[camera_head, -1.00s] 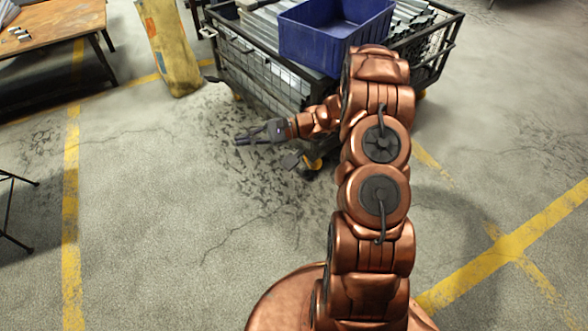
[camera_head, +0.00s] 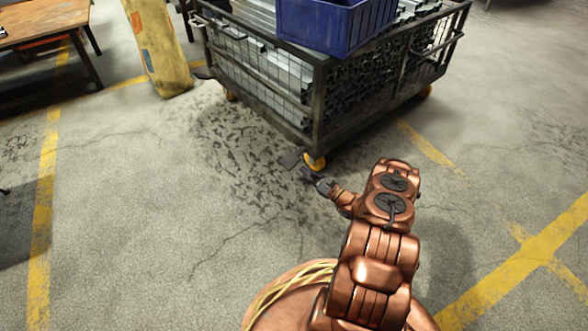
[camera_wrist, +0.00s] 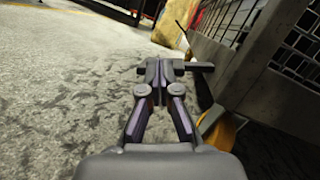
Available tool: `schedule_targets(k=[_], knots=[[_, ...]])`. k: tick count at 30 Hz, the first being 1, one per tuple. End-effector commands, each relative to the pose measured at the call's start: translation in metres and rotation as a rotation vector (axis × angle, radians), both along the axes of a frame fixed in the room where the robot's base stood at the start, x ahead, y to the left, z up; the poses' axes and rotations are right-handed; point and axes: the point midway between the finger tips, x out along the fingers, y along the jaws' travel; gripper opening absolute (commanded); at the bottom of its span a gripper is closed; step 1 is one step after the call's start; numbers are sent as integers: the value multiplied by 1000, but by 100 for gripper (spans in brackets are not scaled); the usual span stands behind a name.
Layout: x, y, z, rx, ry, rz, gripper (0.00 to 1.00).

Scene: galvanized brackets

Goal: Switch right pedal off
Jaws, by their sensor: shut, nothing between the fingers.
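A wheeled cart (camera_head: 315,100) with a dark frame and mesh sides stands ahead. At its near corner is a yellow caster (camera_head: 315,162), which also shows in the wrist view (camera_wrist: 222,128). A small dark grey pedal (camera_head: 290,159) sticks out to the left of this caster, low over the floor. My gripper (camera_head: 311,174) is shut and empty, just in front of the pedal and caster in the head view. In the wrist view my gripper (camera_wrist: 160,68) points along the cart's side. A dark piece beside its fingers is partly hidden; I cannot tell whether they touch the pedal.
A blue bin (camera_head: 335,25) sits on metal profiles in the cart. A yellow, worn post-like object (camera_head: 158,50) stands left of the cart. A wooden table (camera_head: 45,20) is at the far left. The floor left of my arm is clear.

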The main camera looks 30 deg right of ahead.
Motion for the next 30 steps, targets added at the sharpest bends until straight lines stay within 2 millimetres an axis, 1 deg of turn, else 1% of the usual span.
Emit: schedule_targets(k=[1,3,6,8,11,22,26,30], knots=[[-7,-7,-24,10,2,-33,0],[-13,-17,-37,16,0,-70,0],[-19,-25,-50,22,-1,-106,0],[-21,-27,-54,25,0,-116,0],[-23,-30,-56,27,1,-126,0],[-22,-32,-54,26,1,-128,0],[-14,-29,-52,26,0,-127,0],[2,-24,-48,26,2,-126,0]])
